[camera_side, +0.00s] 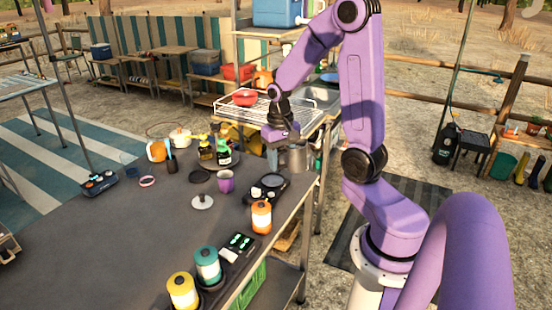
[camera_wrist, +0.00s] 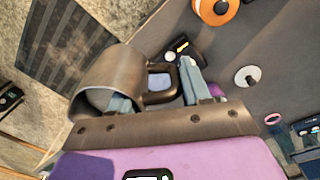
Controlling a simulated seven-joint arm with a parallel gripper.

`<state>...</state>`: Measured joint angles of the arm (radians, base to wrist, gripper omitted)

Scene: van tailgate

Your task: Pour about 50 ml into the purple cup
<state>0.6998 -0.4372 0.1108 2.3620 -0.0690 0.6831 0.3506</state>
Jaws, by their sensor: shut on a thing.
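My gripper (camera_side: 279,146) is shut on a grey metal mug (camera_side: 297,159) near the table's right edge. In the wrist view, the mug (camera_wrist: 104,78) lies between and around the fingers of my gripper (camera_wrist: 155,92), with its handle between them. The mug looks roughly upright in the side view; its contents cannot be seen. The purple cup (camera_side: 225,182) stands on the dark table, left of and nearer than the mug, apart from it. In the wrist view, a small purple patch beside the right finger seems to be the cup (camera_wrist: 215,90), mostly hidden.
A black device (camera_side: 268,187) lies between cup and mug. A white knobbed disc (camera_side: 203,202) lies by the cup. Bottles (camera_side: 222,152) stand behind it. A wire rack with a red bowl (camera_side: 245,97) is farther back.

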